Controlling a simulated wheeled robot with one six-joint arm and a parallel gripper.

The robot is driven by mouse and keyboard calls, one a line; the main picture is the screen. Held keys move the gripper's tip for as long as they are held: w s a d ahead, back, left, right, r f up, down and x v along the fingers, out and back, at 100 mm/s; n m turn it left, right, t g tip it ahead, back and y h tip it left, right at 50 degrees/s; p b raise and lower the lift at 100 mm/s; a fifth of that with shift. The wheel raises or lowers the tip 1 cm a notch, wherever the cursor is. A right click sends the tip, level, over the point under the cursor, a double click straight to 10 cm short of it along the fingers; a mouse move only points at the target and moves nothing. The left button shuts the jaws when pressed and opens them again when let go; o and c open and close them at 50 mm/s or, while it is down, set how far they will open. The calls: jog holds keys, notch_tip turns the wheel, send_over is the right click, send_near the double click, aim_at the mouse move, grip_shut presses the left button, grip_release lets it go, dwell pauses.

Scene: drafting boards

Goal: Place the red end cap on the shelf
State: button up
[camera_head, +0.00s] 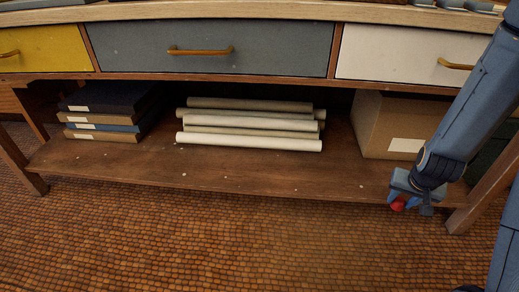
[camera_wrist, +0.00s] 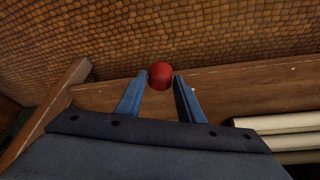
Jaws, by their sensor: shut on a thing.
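The red end cap (camera_wrist: 161,75) is between the fingertips of my gripper (camera_wrist: 160,88) in the wrist view, and my gripper is shut on it. In the head view, my gripper (camera_head: 411,200) is at the lower right, and only a small red part of the cap (camera_head: 397,206) shows under it. The wooden shelf (camera_head: 270,175) runs low beneath the drawers. My gripper is at the shelf's front edge near its right end; I cannot tell whether the cap touches the shelf. The shelf also shows in the wrist view (camera_wrist: 235,92).
Rolled paper tubes (camera_head: 250,145) lie mid-shelf, with stacked folders (camera_head: 105,115) at left and a cardboard box (camera_head: 385,115) at right. A table leg (camera_head: 485,190) stands close right of my gripper. The shelf's front strip is bare. Drawers (camera_head: 210,50) hang above.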

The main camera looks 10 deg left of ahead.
aim_at(402, 204)
jog(key=f+b, duration=0.2)
jog(key=f, duration=0.1)
jog(key=d+f+b, duration=0.1)
jog(key=shift+w+d+f, duration=0.1)
jog(key=shift+w+f, duration=0.05)
jog(key=shift+w, duration=0.2)
jog(key=w+d, duration=0.1)
jog(key=w, duration=0.2)
jog(key=w+d, duration=0.1)
jog(key=w, duration=0.2)
jog(key=w+d, duration=0.1)
jog(key=w, duration=0.2)
jog(key=shift+w+d+r, duration=0.25)
jog(key=shift+w+d, duration=0.05)
jog(key=shift+w, duration=0.1)
jog(key=w+p, duration=0.1)
jog(key=w, duration=0.1)
jog(key=w+d+p, duration=0.1)
jog(key=p, duration=0.1)
jog(key=w+d+p, duration=0.1)
jog(key=w, duration=0.1)
jog(key=shift+w+f, duration=0.2)
jog(key=shift+w, duration=0.1)
jog(key=shift+w+d, duration=0.3)
jog(key=shift+w, duration=0.5)
jog(key=shift+f+b, duration=1.25)
jog(key=shift+f, duration=0.5)
jog(key=shift+f, duration=0.1)
